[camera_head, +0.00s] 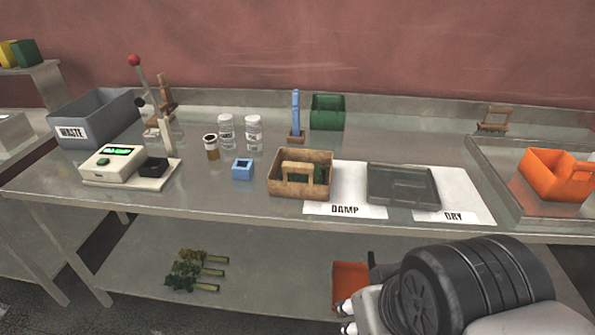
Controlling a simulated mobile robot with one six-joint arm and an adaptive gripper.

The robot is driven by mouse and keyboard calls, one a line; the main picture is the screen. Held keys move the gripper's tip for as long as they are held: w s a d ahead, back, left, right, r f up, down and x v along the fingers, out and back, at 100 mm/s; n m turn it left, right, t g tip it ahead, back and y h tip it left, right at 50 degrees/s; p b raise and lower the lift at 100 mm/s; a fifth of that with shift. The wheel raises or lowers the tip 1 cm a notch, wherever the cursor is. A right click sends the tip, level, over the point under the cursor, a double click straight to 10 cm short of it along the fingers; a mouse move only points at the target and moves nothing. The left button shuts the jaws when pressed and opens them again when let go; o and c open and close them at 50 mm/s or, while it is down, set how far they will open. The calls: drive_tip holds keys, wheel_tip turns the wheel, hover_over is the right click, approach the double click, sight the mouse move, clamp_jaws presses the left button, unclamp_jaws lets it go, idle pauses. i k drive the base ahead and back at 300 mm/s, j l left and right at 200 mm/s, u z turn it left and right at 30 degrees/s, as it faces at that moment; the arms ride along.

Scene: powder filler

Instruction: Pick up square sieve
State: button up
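No thing here is plainly a square sieve. A dark grey, shallow, four-sided frame or tray (403,203) lies across the white DAMP and DRY sheets on the steel table; I cannot tell whether its bottom is mesh. A tan wooden box (272,187) with a crossbar handle and something green inside stands to its left. A small blue square cup (243,175) stands farther left. My gripper (346,317) is low at the bottom, in front of the table, away from all of these. Its pale fingertips show, but my dark arm hides much of it.
On the table (225,192) stand a grey WASTE bin (95,118), a scale (112,163), jars (254,133), a blue upright tool (296,113) and a green bin (327,112). An orange bin (555,178) sits in a steel tray at right. Green bundles (190,275) lie on the lower shelf.

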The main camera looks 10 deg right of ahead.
sight(295, 173)
drive_tip(key=i+l+u, duration=0.35)
drive_tip(key=i, duration=0.25)
drive_tip(key=i+l+u, duration=0.35)
drive_tip(key=i+l, duration=0.2)
drive_tip(key=l, duration=0.1)
